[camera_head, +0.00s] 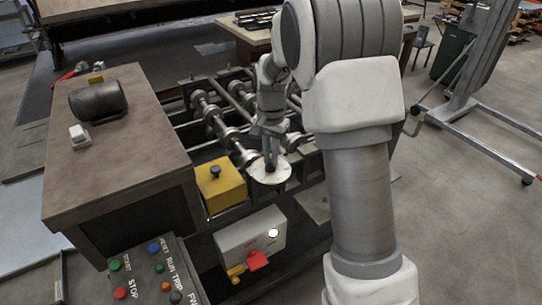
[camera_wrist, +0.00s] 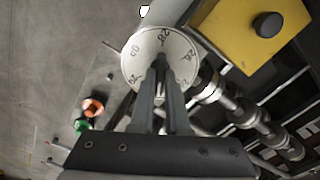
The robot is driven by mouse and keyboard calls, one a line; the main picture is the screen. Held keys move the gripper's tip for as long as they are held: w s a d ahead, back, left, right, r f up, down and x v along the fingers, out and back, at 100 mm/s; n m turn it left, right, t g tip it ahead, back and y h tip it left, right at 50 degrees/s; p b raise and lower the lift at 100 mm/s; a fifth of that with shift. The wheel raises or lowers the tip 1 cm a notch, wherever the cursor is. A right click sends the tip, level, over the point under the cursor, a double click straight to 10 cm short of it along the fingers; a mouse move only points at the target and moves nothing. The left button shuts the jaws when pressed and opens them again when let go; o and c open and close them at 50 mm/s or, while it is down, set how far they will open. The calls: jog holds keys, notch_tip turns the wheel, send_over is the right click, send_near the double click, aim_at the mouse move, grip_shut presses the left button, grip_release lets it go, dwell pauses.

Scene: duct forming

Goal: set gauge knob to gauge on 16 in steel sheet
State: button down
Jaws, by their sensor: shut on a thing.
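The gauge dial (camera_head: 268,173) is a round white disc at the front of the forming machine, right of a yellow box. In the wrist view the dial (camera_wrist: 150,45) shows numbers around its rim, some of them upside down or tilted; "28" is near the top right. My gripper (camera_head: 271,165) reaches down to the dial's middle. In the wrist view my gripper (camera_wrist: 160,62) has its fingers close together on the dial's center, shut on the knob, which the fingertips mostly hide. Where the pointer stands cannot be told.
The yellow box (camera_head: 221,186) with a black knob stands just left of the dial. Rollers (camera_head: 212,112) lie behind. A white box (camera_head: 250,240) with red and yellow parts is below. A button panel (camera_head: 150,270) is at front left, a brown bench (camera_head: 130,165) at left.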

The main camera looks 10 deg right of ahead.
jog(key=c, duration=0.9)
grip_release()
notch_tip(320, 180, up, 18)
jog(key=shift+f+p, duration=0.25)
jog(key=shift+p, duration=0.15)
